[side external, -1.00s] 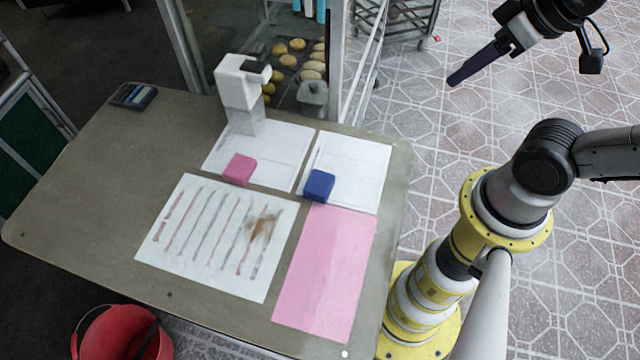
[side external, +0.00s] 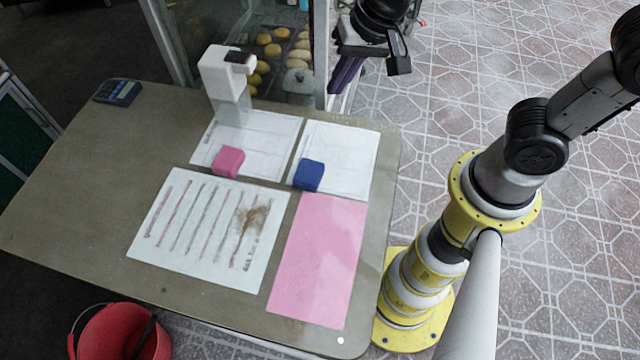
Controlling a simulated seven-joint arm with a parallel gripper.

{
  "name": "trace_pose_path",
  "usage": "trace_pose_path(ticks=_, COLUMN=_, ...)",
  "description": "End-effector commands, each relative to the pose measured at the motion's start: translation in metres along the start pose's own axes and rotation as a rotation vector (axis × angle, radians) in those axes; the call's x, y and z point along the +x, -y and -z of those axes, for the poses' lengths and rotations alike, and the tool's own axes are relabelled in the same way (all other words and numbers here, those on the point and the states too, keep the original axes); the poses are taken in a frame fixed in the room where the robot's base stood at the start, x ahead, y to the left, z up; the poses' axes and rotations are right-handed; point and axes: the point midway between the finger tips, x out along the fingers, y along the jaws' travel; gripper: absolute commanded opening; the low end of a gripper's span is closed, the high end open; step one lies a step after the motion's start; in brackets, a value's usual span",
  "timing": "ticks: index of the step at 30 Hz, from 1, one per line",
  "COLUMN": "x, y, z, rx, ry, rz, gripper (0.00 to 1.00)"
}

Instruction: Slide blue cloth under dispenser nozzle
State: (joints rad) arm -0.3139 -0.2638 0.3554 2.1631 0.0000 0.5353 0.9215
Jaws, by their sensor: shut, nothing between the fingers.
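The blue cloth (side external: 309,175) is a small folded block on the lower left part of the right white sheet (side external: 345,158), just above the pink sheet. The dispenser (side external: 226,82) is white with a clear lower part and stands at the back of the table; its dark nozzle (side external: 239,57) points right. A pink cloth (side external: 228,161) lies in front of the dispenser on the left white sheet. My gripper (side external: 337,92) has dark purple fingers, is shut and empty, and hangs up and to the right of the blue cloth, apart from it.
A striped, stained sheet (side external: 190,235) and a pink sheet (side external: 318,260) lie on the table (side external: 80,190). A calculator (side external: 117,92) sits at the far left corner. The glass oven with buns (side external: 270,45) stands behind the dispenser. A red bucket (side external: 108,333) is below the front edge.

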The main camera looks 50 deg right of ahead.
Motion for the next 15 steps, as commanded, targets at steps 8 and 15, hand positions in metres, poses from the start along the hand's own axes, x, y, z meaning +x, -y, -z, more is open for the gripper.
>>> trace_pose_path(ticks=8, x=0.11, y=0.009, z=-0.088, rx=-0.126, ry=0.196, rz=-0.198, gripper=0.0)
trace_pose_path(ticks=15, x=0.129, y=-0.002, z=-0.12, rx=-0.205, ry=0.243, rz=-0.261, gripper=0.0)
